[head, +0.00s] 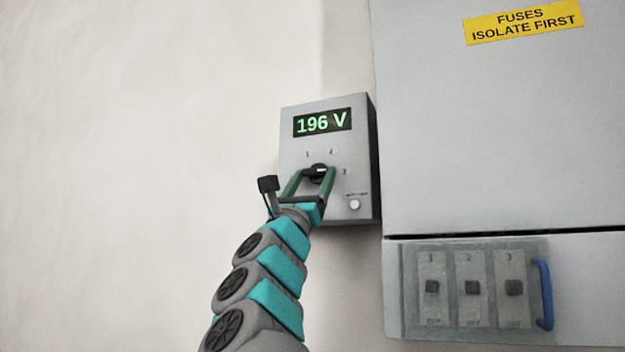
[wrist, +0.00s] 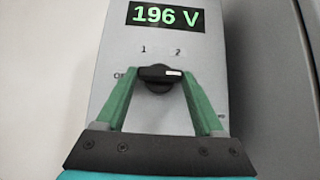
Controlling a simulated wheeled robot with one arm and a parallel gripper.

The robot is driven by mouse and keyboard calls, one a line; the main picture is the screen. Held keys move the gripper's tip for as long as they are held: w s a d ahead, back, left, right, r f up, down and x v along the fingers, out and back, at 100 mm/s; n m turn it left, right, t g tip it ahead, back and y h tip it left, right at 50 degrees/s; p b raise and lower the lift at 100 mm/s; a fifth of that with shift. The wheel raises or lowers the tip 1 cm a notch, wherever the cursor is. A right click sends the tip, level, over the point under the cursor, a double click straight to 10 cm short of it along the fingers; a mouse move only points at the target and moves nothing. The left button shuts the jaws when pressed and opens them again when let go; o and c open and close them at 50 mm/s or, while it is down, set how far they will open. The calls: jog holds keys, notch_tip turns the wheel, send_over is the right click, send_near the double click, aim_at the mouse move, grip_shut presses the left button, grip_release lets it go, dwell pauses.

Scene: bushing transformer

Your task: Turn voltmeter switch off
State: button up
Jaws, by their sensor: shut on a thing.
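The voltmeter box (head: 293,150) is grey and fixed to the wall, with a lit display (head: 324,122) reading 196 V in green. Its black rotary switch knob (head: 319,168) is below the display; the knob also shows in the wrist view (wrist: 158,85). A white mark on the knob points right in the wrist view. Labels 1 and 2 are above it, and OFF, partly hidden, is at its left. My gripper (head: 317,174) has its green fingers on both sides of the knob, shut on it. The gripper also fills the lower wrist view (wrist: 159,84).
A large grey cabinet (head: 460,130) stands close to the right, with a yellow fuse sign (head: 523,21). Below, a clear cover with a blue handle (head: 544,295) lies over three switches (head: 473,288). Bare wall is free at left.

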jog(key=c, duration=0.5)
jog(key=shift+o, duration=0.2)
jog(key=shift+s+a+b, duration=0.1)
jog(key=shift+b, duration=0.2)
